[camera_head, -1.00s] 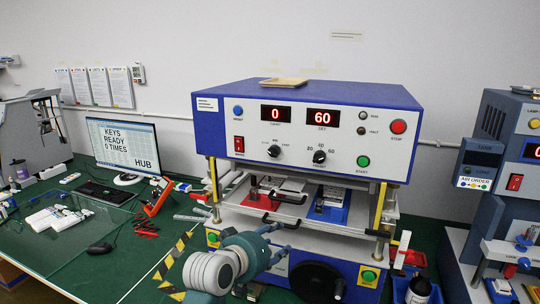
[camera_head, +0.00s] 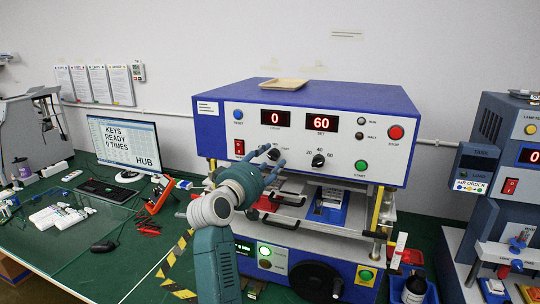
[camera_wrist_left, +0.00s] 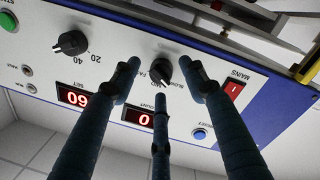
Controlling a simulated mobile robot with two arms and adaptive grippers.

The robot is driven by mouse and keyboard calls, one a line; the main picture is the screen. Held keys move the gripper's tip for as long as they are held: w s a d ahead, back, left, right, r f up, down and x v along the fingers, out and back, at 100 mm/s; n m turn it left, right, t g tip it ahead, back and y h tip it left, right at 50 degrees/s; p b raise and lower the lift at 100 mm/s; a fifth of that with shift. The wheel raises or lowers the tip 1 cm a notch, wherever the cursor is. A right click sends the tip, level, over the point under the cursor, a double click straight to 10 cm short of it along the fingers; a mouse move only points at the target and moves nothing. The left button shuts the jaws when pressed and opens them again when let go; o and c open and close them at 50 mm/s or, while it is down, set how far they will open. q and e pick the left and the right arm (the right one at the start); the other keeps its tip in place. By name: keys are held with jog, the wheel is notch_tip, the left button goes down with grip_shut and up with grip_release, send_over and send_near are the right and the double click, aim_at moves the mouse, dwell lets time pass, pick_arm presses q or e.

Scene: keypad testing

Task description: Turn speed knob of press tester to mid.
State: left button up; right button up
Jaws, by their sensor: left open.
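The press tester (camera_head: 300,90) is a blue box with a white front panel. Its speed knob (camera_head: 273,155) is black and sits below the red "0" display. In the wrist view, which shows the panel upside down, the speed knob (camera_wrist_left: 161,68) has SLOW and FAST labels beside it. My left gripper (camera_head: 272,159) is open with its fingers raised at the panel around the knob. In the wrist view my left gripper (camera_wrist_left: 160,80) has fingertips on either side of the knob; contact cannot be told. The knob's exact pointer setting is unclear. My right gripper is not in view.
A second black knob (camera_head: 318,160) with numbers sits to the right. A red mains switch (camera_head: 239,147) is to the left. A green start button (camera_head: 361,166) and red stop button (camera_head: 396,132) are further right. A fixture bay lies below the panel.

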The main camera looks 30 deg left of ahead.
pick_arm(q)
jog(key=shift+w+a, duration=0.1)
jog(key=shift+w, duration=0.5)
grip_shut()
jog(key=shift+f, duration=0.1)
